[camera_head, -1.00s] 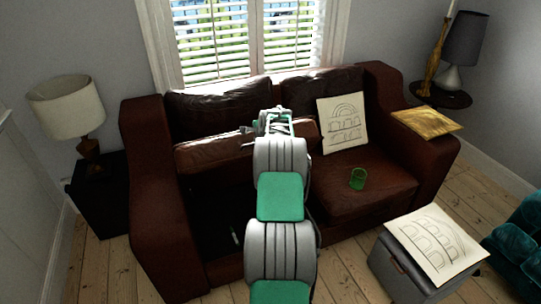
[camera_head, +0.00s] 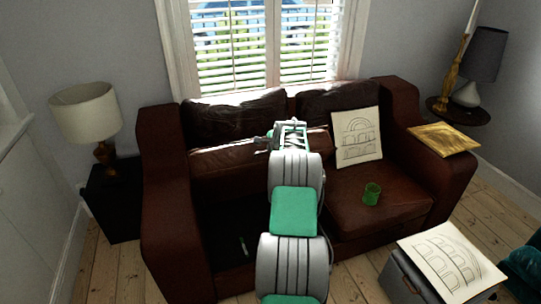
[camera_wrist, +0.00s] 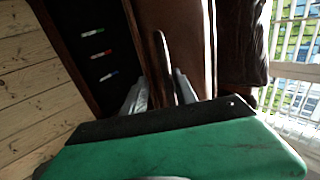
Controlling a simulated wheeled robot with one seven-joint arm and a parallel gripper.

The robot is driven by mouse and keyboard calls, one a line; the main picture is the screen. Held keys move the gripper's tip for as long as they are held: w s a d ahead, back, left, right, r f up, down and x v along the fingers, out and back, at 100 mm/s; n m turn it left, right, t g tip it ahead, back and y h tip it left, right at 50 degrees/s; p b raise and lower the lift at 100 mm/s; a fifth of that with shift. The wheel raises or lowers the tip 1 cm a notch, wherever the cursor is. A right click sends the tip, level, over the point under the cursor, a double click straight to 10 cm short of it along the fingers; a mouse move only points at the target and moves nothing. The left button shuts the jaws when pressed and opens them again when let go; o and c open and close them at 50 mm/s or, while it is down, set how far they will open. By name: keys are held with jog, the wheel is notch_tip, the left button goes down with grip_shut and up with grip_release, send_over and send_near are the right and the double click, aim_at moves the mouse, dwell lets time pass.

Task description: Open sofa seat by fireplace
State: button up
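The brown leather sofa (camera_head: 165,215) stands below the window. Its left seat (camera_head: 235,165) is tilted up near the backrest, baring a dark storage space (camera_head: 225,225). In the wrist view the raised seat (camera_wrist: 195,30) fills the middle. My gripper (camera_head: 290,130) is at the seat's upper edge in the head view. In the wrist view, the fingers of my gripper (camera_wrist: 160,88) stand apart on either side of a narrow brown handle-like piece (camera_wrist: 162,55). A gap shows on its left side. No fireplace shows.
Several marker pens (camera_wrist: 97,54) lie in the dark space. A green glass (camera_head: 372,194) stands on the right seat, beside a drawing board (camera_head: 357,137). A grey ottoman (camera_head: 400,280) stands front right. A lamp (camera_head: 87,115) stands left of the sofa.

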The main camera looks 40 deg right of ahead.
jog(key=b+v, duration=0.1)
jog(key=v, duration=0.7)
jog(key=shift+f, duration=0.1)
